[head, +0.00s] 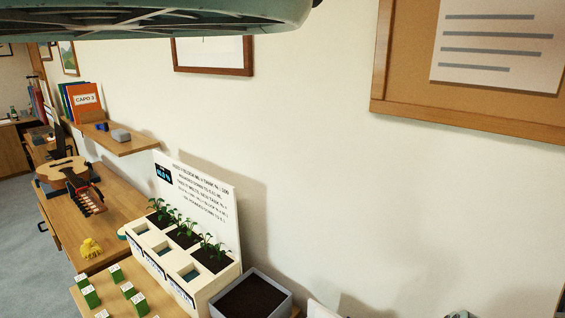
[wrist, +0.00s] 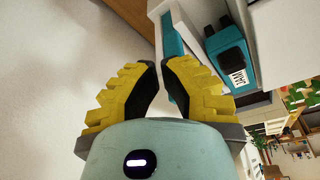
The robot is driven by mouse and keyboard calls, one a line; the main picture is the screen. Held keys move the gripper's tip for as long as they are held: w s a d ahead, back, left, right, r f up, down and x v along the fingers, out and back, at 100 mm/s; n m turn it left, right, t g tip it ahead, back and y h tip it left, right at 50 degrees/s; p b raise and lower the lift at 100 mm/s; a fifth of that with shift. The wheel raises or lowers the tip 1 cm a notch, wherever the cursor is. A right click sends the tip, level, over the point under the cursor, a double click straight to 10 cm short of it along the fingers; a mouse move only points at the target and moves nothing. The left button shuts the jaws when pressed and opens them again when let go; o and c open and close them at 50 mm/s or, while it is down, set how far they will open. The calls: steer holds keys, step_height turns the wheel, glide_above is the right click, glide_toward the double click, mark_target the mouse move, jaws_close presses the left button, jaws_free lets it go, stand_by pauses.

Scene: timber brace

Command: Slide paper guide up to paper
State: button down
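My gripper (wrist: 160,74) has yellow ridged fingers with dark inner pads. A narrow gap shows between the fingertips, and I see nothing held in it. Beyond the fingers in the wrist view is a white machine (wrist: 190,14) with a teal strip (wrist: 172,38) and a teal block (wrist: 228,48) labelled "JAM". The fingers appear apart from the block; whether they touch the strip is unclear. I cannot make out with certainty which part is the paper guide, and I cannot identify the paper. The gripper fingers do not show in the head view.
In the head view, a white planter (head: 196,284) with seedlings stands against the wall, beside a soil-filled box (head: 283,286). Green blocks (head: 128,290) lie in front. A guitar (head: 62,172) is farther left, below a wall shelf (head: 122,143). A framed board (head: 480,123) hangs at right.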

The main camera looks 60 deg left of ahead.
steer(key=shift+s+a, duration=0.1)
steer(key=shift+a, duration=0.2)
steer(key=shift+s+a, duration=0.1)
steer(key=shift+a, duration=0.2)
steer(key=shift+s+a, duration=0.1)
steer(key=shift+a, duration=0.25)
steer(key=shift+s+a, duration=0.15)
steer(key=shift+a, duration=0.4)
steer(key=shift+s+a, duration=0.15)
steer(key=shift+a, duration=0.6)
steer(key=shift+d, duration=0.15)
steer(key=a+p+v, duration=0.1)
steer(key=p+v, duration=0.2)
steer(key=v, duration=0.7)
steer(key=shift+w+r+p, duration=0.25)
steer(key=shift+w+p, duration=0.1)
steer(key=shift+w, duration=0.2)
steer(key=shift+a, duration=0.1)
